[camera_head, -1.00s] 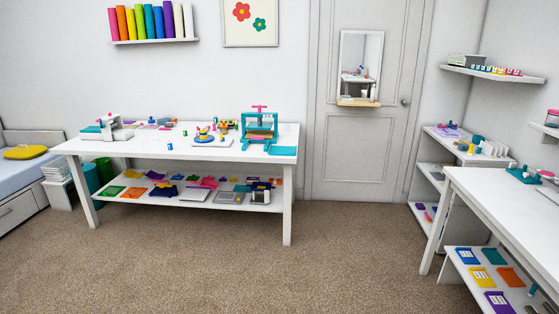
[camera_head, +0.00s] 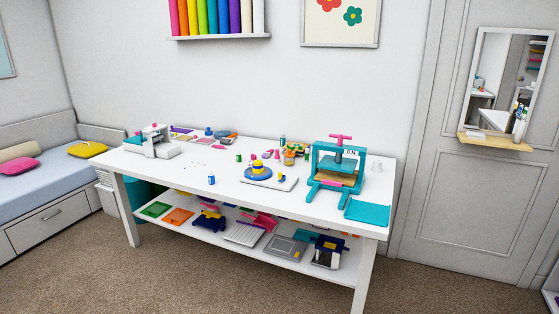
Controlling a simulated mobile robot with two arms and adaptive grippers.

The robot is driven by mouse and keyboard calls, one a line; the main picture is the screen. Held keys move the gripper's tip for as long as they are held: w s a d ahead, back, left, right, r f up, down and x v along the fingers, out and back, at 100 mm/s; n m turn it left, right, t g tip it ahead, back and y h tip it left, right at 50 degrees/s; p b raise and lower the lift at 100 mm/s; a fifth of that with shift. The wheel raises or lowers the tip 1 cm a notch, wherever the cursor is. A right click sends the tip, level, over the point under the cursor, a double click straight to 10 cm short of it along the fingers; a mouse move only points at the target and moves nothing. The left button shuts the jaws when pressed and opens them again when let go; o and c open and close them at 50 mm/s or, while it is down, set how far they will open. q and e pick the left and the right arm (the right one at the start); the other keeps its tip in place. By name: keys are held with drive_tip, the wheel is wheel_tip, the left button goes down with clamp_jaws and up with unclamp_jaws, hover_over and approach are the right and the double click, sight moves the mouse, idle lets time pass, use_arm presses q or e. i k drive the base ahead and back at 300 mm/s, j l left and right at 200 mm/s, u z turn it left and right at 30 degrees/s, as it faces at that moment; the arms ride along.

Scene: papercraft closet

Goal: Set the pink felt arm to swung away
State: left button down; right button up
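The white table (camera_head: 225,212) stands ahead, with small craft tools on top. A teal press (camera_head: 318,162) stands at its right end, with a pink T-shaped handle (camera_head: 341,137) on top and a pink bar low at its front. A blue and yellow round device (camera_head: 258,172) sits on a white board near the middle, with pink pieces close by. At this size I cannot tell which pink part is the felt arm, or how it is set. Neither of my grippers is in view.
A teal mat (camera_head: 367,211) lies at the table's right front corner. A white sewing machine (camera_head: 154,142) stands at the left end. The lower shelf holds felt sheets and tools. A bed (camera_head: 45,197) is at the left. Carpet in front of the table is clear.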

sight(253, 157)
drive_tip(key=i+j+u, duration=0.25)
drive_tip(key=i, duration=0.35)
drive_tip(key=i+u, duration=0.3)
drive_tip(key=i, duration=0.3)
drive_tip(key=i+j+z, duration=1.05)
drive_tip(key=i+j, duration=0.2)
drive_tip(key=j, duration=0.15)
